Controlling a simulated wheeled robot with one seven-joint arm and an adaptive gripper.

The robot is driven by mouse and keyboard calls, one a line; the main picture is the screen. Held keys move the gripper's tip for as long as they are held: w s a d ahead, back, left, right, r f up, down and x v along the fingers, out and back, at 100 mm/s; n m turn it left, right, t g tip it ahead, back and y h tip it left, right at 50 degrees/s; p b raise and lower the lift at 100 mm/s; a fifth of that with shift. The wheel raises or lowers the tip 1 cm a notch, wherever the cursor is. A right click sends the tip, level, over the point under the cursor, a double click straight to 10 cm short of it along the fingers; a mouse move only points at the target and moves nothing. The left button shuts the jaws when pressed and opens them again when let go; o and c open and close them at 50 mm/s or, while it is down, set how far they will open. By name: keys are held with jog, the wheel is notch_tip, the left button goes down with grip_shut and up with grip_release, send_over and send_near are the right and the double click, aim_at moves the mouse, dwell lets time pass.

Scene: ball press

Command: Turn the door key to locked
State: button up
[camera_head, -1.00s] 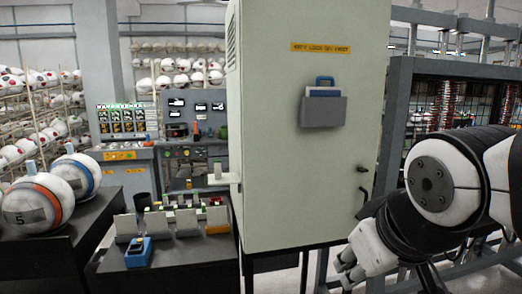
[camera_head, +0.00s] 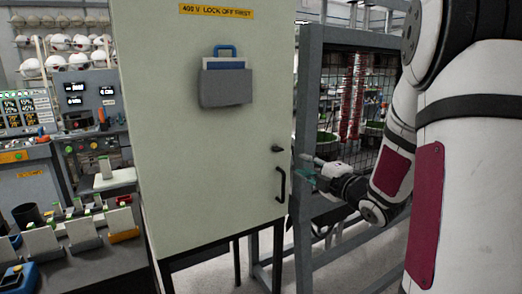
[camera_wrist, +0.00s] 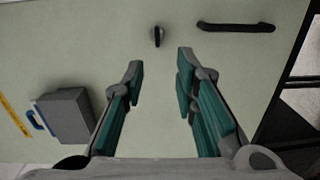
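The door key (camera_head: 278,149) is a small dark knob on the pale green cabinet door (camera_head: 220,160), just above the black door handle (camera_head: 282,185). In the wrist view the key (camera_wrist: 156,36) shows as a dark oval with a lighter ridge, ahead of the fingertips and between their lines. The handle (camera_wrist: 236,27) lies to its right there. My gripper (camera_wrist: 157,75) is open and empty, its teal-padded fingers apart, facing the door. In the head view my gripper (camera_head: 306,172) is right of the key and handle, apart from them.
A grey document holder (camera_head: 226,86) sticks out from the door's upper part. A dark post and mesh fence (camera_head: 306,110) stand right of the cabinet, near my arm. A bench with several small upright plates (camera_head: 80,232) is at the left.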

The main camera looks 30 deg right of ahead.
jog(key=w, duration=1.3)
jog(key=shift+w+n+y+p, duration=0.3)
jog(key=shift+w+p, duration=0.05)
jog(key=shift+p, duration=0.1)
jog(key=shift+d, duration=0.1)
grip_shut()
